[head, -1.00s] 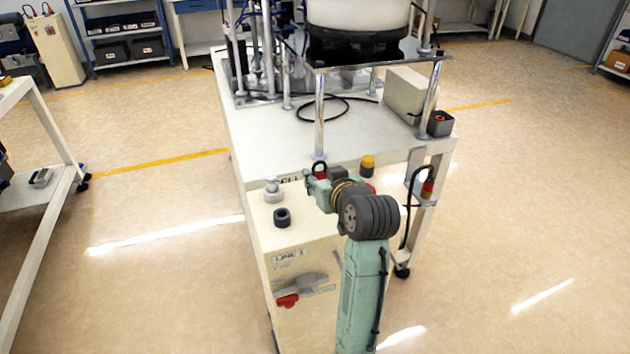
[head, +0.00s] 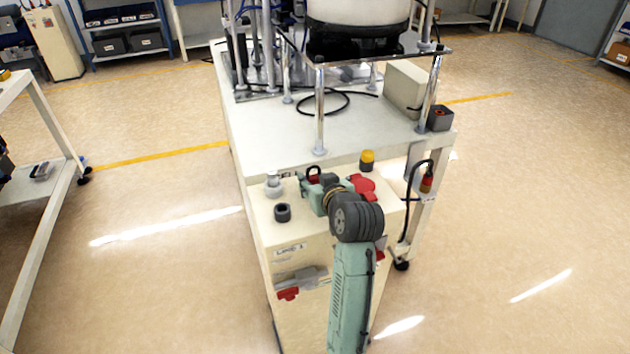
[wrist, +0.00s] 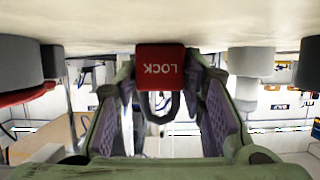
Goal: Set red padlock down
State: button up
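The red padlock (wrist: 160,68), marked LOCK, shows between my gripper's fingertips in the wrist view, which is upside down. Its dark shackle points away from the pale cabinet top (wrist: 220,22), and its base is at or very close to that surface. In the head view only the shackle (head: 313,171) shows clearly; the body is hidden by my gripper (head: 314,182). Both fingers of my gripper (wrist: 161,75) lie against the padlock's sides, shut on it. My gripper is level and low over the cabinet top (head: 258,205).
The feeder table (head: 270,140) rises just behind. A black cable (head: 407,205) hangs at the right.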

jog(key=o, duration=0.3)
jog(key=shift+o, duration=0.2)
jog(key=shift+r, duration=0.1)
jog(key=shift+r, duration=0.2)
jog(key=b+v, duration=0.1)
jog(key=v, duration=1.1)
jog(key=shift+b, duration=0.3)
